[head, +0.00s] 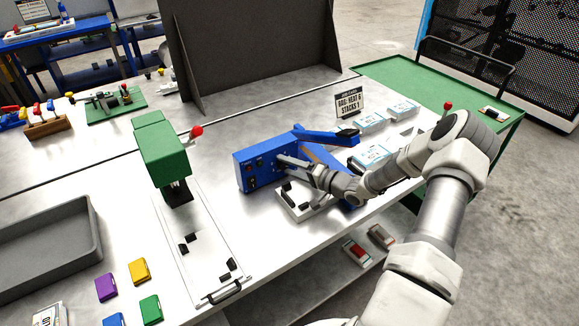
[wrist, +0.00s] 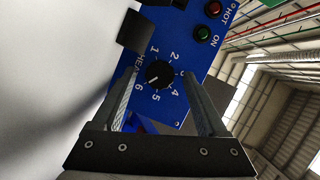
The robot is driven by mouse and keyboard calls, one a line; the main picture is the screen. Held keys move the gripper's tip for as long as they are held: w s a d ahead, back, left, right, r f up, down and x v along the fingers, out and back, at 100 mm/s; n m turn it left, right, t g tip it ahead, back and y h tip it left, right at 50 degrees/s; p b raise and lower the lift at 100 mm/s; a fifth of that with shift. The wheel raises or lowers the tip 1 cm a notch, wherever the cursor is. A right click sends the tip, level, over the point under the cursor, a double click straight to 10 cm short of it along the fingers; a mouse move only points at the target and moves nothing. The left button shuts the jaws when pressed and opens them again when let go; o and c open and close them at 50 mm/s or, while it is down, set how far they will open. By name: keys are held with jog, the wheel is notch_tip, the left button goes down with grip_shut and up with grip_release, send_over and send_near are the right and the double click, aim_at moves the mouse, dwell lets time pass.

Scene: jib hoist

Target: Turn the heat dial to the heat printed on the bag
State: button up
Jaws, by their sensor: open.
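The heat dial (wrist: 159,74) is a round black knob on a blue panel (wrist: 184,38), with numbers 1 to 6 around it. Its white mark appears to point at the 6. The blue sealer (head: 244,172) stands on the bench in the head view, its blue arm raised. My gripper (wrist: 160,76) is open, one finger on each side of the dial; I cannot tell whether they touch it. In the head view my gripper (head: 288,161) hides the dial. A small sign (head: 349,103) seems to read "BAG: HEAT 6, STACKS 1". White and blue bags (head: 371,156) lie behind my arm, their print too small to read.
A red and a green light (wrist: 203,33) sit on the panel near the dial. A green press (head: 162,150) stands left of the sealer. A grey tray (head: 98,225) and several coloured blocks (head: 138,270) lie at the left. A green cart (head: 400,72) is at the right.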

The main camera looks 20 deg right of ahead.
jog(key=v, duration=1.7)
jog(key=shift+s+d+b, duration=0.15)
jog(key=shift+b, duration=0.3)
